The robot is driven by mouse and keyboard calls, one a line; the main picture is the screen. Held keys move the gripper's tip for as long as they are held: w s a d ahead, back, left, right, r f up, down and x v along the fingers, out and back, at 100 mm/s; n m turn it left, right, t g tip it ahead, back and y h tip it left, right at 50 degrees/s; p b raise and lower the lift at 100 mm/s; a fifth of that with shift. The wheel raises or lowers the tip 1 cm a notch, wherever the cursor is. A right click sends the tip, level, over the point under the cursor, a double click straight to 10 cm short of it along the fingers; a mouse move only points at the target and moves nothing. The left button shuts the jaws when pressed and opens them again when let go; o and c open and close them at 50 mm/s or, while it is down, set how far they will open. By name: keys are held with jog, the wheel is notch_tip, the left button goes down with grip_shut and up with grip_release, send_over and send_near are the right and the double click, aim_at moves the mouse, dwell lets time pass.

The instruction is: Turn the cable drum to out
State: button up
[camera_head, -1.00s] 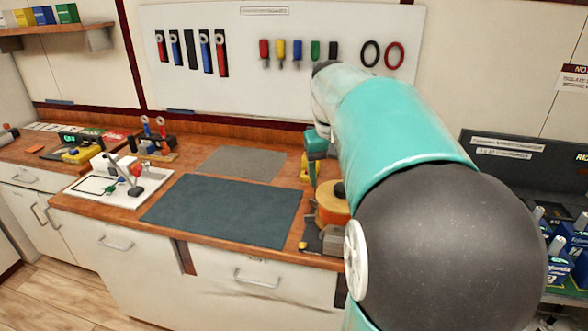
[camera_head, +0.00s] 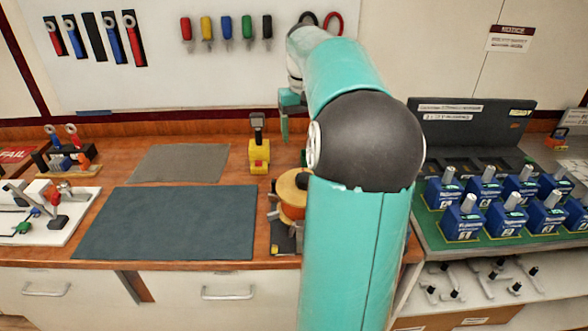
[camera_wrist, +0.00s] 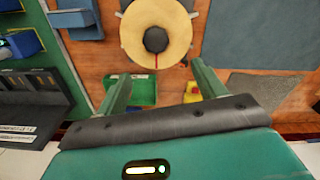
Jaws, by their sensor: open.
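The cable drum (camera_head: 290,189) stands on the wooden bench in the head view, with a tan top and orange side. My arm hides its right part. In the wrist view the drum's round tan face (camera_wrist: 135,45) shows at the top, with a dark hub and a red line running from the hub toward the picture's bottom edge. My gripper (camera_wrist: 160,71) is open there, its two green fingers spread and apart from the drum, nothing between them touching. In the head view my gripper (camera_head: 284,130) points down behind the drum. No "out" label is readable.
A yellow block with a black handle (camera_head: 259,155) stands left of the drum. A dark mat (camera_head: 167,222) and a grey mat (camera_head: 180,163) lie on the bench. Blue breakers (camera_head: 467,218) fill a stand at right. A tool board (camera_head: 160,85) hangs behind.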

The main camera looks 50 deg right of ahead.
jog(key=f, duration=0.8)
jog(key=s+f, duration=0.1)
jog(key=f, duration=0.3)
jog(key=shift+d+f, duration=0.25)
jog(key=shift+s+f, duration=0.1)
jog(key=shift+f, duration=0.2)
jog(key=shift+w+f, duration=0.2)
jog(key=shift+f, duration=0.1)
jog(key=shift+s, duration=0.15)
jog(key=c, duration=1.4)
jog(key=shift+r, duration=0.1)
